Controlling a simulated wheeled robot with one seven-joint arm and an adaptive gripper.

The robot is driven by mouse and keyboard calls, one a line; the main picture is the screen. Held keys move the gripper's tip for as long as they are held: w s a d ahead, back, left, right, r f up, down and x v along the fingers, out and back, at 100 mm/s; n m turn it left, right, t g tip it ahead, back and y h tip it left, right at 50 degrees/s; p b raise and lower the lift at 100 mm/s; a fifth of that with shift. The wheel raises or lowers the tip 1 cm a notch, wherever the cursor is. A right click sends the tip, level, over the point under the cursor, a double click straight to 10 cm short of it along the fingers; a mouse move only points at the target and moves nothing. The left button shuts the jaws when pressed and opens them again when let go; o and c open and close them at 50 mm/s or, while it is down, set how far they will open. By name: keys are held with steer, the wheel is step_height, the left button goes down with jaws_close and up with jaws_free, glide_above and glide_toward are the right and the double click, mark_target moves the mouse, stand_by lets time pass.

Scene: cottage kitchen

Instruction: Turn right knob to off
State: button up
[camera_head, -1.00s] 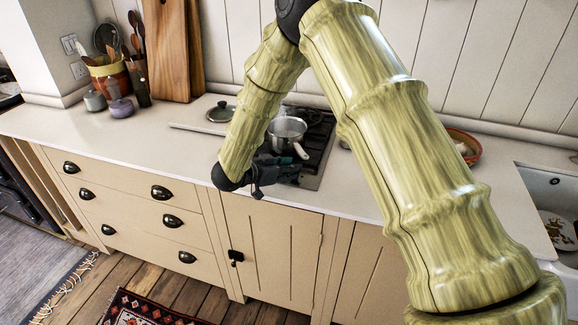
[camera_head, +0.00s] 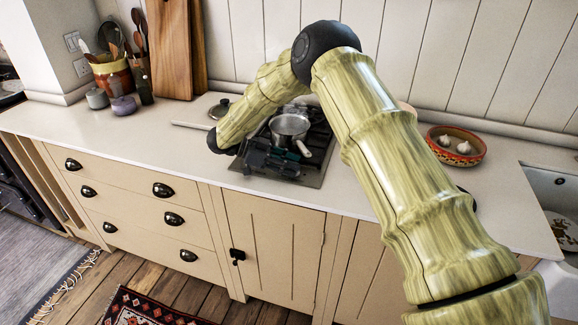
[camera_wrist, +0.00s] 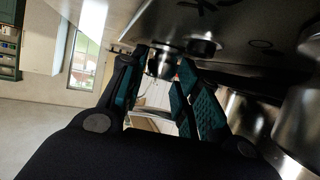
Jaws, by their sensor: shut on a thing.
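My gripper (camera_head: 268,160) is over the front of the dark gas hob (camera_head: 312,172); it also shows in the wrist view (camera_wrist: 165,85). In the wrist view, its fingers are shut on a shiny metal knob (camera_wrist: 162,62). A second, darker knob (camera_wrist: 203,47) stands beside it, free of the fingers. The wrist picture looks upside down, with the hob surface at the top. In the head view I cannot make out the knobs, and my gripper covers part of the hob front.
A metal saucepan (camera_head: 290,128) stands on the hob just behind my gripper, its handle towards the front. A lid (camera_head: 219,108) lies left of the hob. A bowl of garlic (camera_head: 456,146) stands to the right. The left worktop (camera_head: 120,142) is mostly clear.

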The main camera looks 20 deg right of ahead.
steer(key=shift+w+d+r+m, duration=0.1)
steer(key=shift+m, duration=0.2)
steer(key=o, duration=0.9)
steer(key=shift+w+a+r, duration=0.1)
steer(key=shift+w+a, duration=0.05)
steer(key=shift+a, duration=0.35)
steer(key=v, duration=1.1)
steer(key=shift+w, duration=0.2)
steer(key=shift+d, duration=0.1)
